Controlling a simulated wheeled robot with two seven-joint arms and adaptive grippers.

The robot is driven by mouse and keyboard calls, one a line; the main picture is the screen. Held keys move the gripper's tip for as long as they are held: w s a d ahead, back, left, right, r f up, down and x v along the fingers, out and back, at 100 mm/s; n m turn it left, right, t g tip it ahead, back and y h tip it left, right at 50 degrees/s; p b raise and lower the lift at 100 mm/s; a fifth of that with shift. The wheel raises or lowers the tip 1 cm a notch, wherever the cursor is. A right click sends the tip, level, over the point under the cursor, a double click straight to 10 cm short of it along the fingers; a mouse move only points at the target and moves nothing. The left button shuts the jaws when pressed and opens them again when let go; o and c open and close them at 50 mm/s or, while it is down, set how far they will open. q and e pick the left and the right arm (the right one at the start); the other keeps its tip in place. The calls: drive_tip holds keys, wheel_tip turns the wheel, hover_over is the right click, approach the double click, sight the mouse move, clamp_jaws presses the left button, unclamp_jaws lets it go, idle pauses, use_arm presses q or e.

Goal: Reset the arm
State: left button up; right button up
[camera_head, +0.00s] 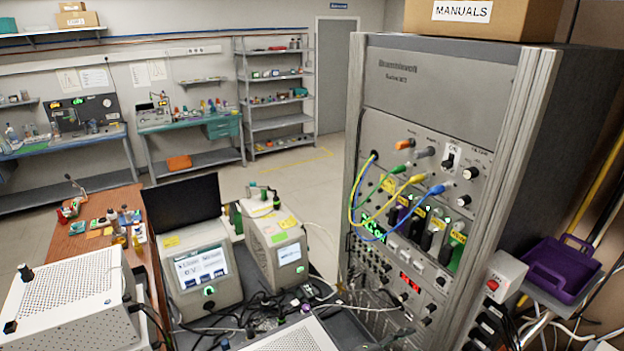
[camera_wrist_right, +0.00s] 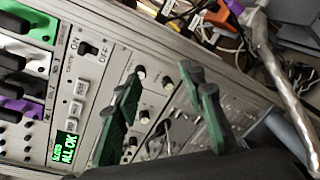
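My right gripper (camera_wrist_right: 160,80) shows in the right wrist view with its two dark green fingers apart and nothing visible between them. It is in front of a grey instrument panel (camera_wrist_right: 108,70) with an ON/OFF switch (camera_wrist_right: 86,48), knobs and a green display reading "ALL OK" (camera_wrist_right: 68,150). Whether the fingers touch the panel I cannot tell. In the head view neither gripper nor arm shows. The tall grey instrument rack (camera_head: 440,90) there has a switch (camera_head: 450,156) and yellow, blue and green cables plugged in.
A "MANUALS" box (camera_head: 480,12) sits on the rack. A purple tray (camera_head: 562,268) and a box with a red button (camera_head: 503,277) are at its right. Two bench instruments (camera_head: 200,268) (camera_head: 278,250) and tangled cables crowd the front. Open floor (camera_head: 275,175) lies behind.

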drive_tip(key=s+d+f+m+g+y, duration=0.2)
drive_tip(key=s+d+f+m+y, duration=0.3)
drive_tip(key=s+f, duration=0.4)
drive_tip(key=s+d+f+m+g+y, duration=0.2)
drive_tip(key=s+d+f+m, duration=0.1)
drive_tip(key=s+d+f, duration=0.5)
drive_tip(key=s+a+f+m+y, duration=0.1)
drive_tip(key=s+a+m+y, duration=0.2)
drive_tip(key=s, duration=0.4)
drive_tip(key=s+a+f+m+y, duration=0.1)
drive_tip(key=s+a+m+y, duration=0.2)
drive_tip(key=s, duration=0.5)
wheel_tip(320, 180, down, 37)
drive_tip(key=s+g+y+b, duration=0.1)
drive_tip(key=s+b, duration=0.1)
drive_tip(key=b, duration=0.4)
use_arm(q)
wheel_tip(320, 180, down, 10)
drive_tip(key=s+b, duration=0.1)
drive_tip(key=b, duration=0.3)
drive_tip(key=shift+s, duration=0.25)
use_arm(e)
drive_tip(key=s+f+n+g, duration=0.1)
drive_tip(key=s+f, duration=1.8)
drive_tip(key=f, duration=0.1)
drive_tip(key=shift+a+f+g, duration=0.25)
drive_tip(key=shift+g, duration=0.05)
drive_tip(key=shift+s, duration=0.15)
